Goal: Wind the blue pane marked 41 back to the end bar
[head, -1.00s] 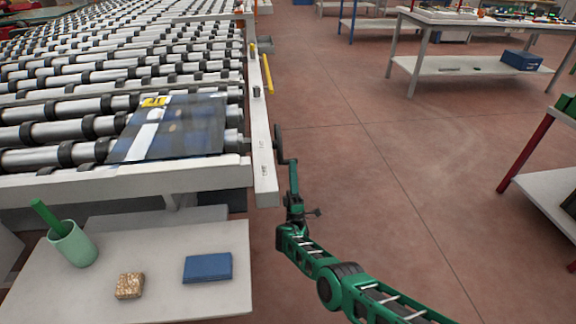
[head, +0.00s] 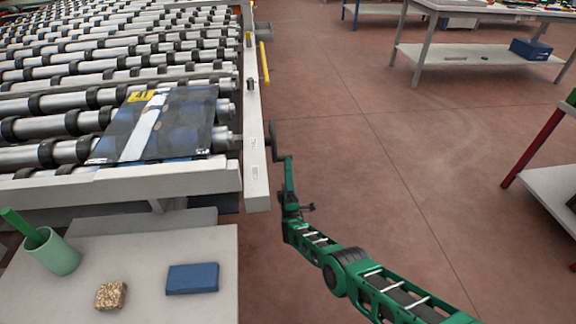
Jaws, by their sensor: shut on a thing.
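A dark blue glossy pane (head: 188,122) lies flat on the rollers at the near right of the roller bed. It has a pale stripe and a yellow tag (head: 141,97); I cannot read a number. Its near edge is close to the white bar (head: 110,186) across the bed's near end; I cannot tell whether they touch. A dark crank (head: 272,136) sits on the outer side of the right rail. My gripper (head: 284,160), at the end of my green arm, is at the crank's lower end and shut on its handle, which is mostly hidden.
Below the bed's near end, a pale table (head: 205,245) bears a green cup (head: 56,257), a speckled block (head: 111,295) and a blue box (head: 192,278). A yellow bar (head: 264,62) stands along the right rail (head: 254,120). The floor (head: 420,170) right of the bed is open.

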